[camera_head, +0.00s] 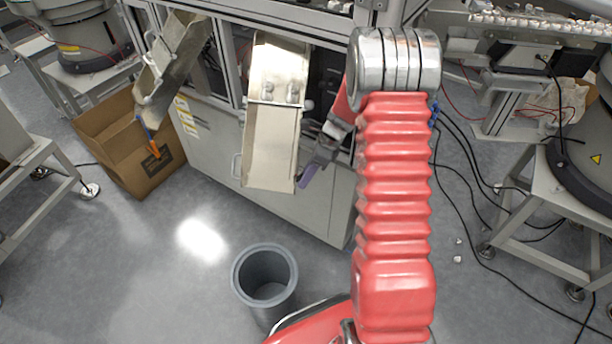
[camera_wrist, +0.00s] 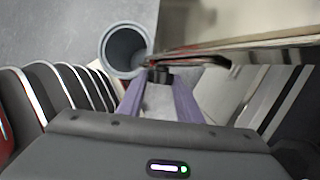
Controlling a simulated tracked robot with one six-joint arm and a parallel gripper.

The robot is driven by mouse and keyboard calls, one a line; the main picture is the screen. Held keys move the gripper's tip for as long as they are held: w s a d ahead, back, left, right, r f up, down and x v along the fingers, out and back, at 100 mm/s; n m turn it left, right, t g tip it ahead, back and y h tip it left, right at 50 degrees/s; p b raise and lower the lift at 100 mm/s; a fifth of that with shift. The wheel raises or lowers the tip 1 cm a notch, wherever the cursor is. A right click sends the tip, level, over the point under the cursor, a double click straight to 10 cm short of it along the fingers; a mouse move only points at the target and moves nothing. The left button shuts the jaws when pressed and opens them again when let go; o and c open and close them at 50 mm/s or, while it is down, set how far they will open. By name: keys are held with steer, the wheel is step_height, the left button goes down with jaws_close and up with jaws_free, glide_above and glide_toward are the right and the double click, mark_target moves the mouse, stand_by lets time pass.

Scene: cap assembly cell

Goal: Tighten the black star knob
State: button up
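In the wrist view a small black piece, which looks like the star knob (camera_wrist: 159,76), shows at the edge of a metal chute. Its star shape cannot be made out. My gripper (camera_wrist: 160,84) has its two purple fingers apart, with the black piece between or just beyond their tips. I cannot tell whether a finger touches it. In the head view my gripper (camera_head: 306,176) is beside the lower right edge of the middle chute (camera_head: 270,148), and the knob is hidden there.
A grey bin (camera_head: 264,280) stands on the floor below; it also shows in the wrist view (camera_wrist: 122,48). A second chute (camera_head: 172,62) hangs over a cardboard box (camera_head: 120,135) at left. A cabinet (camera_head: 217,140) stands close behind the chutes. Floor in front is open.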

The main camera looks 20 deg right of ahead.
steer(key=o, duration=0.4)
steer(key=v, duration=0.7)
steer(key=shift+s+d+r, duration=0.1)
steer(key=shift+d+r, duration=0.05)
steer(key=shift+r, duration=0.05)
steer(key=shift+n, duration=0.3)
stand_by(0.3)
